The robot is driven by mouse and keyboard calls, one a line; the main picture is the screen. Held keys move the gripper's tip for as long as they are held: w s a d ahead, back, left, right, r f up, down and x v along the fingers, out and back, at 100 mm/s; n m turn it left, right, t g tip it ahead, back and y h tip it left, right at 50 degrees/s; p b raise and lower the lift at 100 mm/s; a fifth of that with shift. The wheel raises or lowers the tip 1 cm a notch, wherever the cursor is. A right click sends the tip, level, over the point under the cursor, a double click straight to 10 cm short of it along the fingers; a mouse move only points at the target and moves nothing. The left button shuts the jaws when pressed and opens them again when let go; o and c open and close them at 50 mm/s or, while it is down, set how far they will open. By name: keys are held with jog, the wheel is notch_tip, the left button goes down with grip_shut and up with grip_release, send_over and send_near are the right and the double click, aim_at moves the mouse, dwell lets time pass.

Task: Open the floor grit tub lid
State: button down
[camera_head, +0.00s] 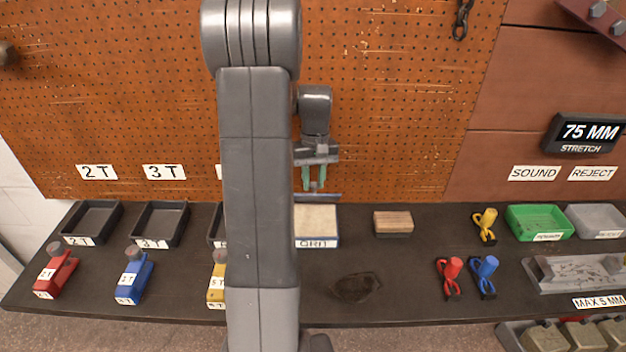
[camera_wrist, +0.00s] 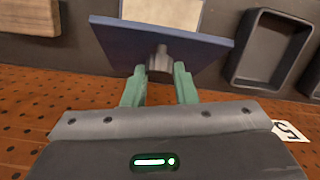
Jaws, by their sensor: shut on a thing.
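The grit tub (camera_head: 318,241), marked GRIT, stands on the bench just right of my arm, and its pale contents show from above. Its blue lid (camera_wrist: 205,46) is raised at the tub's back edge and shows as a thin dark edge in the head view (camera_head: 330,195). My gripper (camera_head: 314,184) is above and behind the tub. In the wrist view my gripper's green fingers (camera_wrist: 160,72) are shut on the grey knob (camera_wrist: 159,60) of the lid. Part of the tub's left side is hidden by my arm.
A wooden block (camera_head: 393,222) sits right of the tub, with free bench beyond it. Black trays (camera_head: 160,224) and red and blue tools (camera_head: 129,277) stand at left. Yellow, red and blue clip-like tools (camera_head: 485,275) and a green bin (camera_head: 539,222) stand at right. A pegboard (camera_head: 400,100) rises behind.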

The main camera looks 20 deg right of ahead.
jog(key=shift+d, duration=0.1)
jog(key=c, duration=1.6)
grip_release()
jog(key=shift+f, duration=0.1)
jog(key=o, duration=0.4)
jog(key=shift+w+d+f, duration=0.1)
jog(key=shift+w+d, duration=0.05)
jog(key=shift+d, duration=0.05)
jog(key=shift+a, duration=0.1)
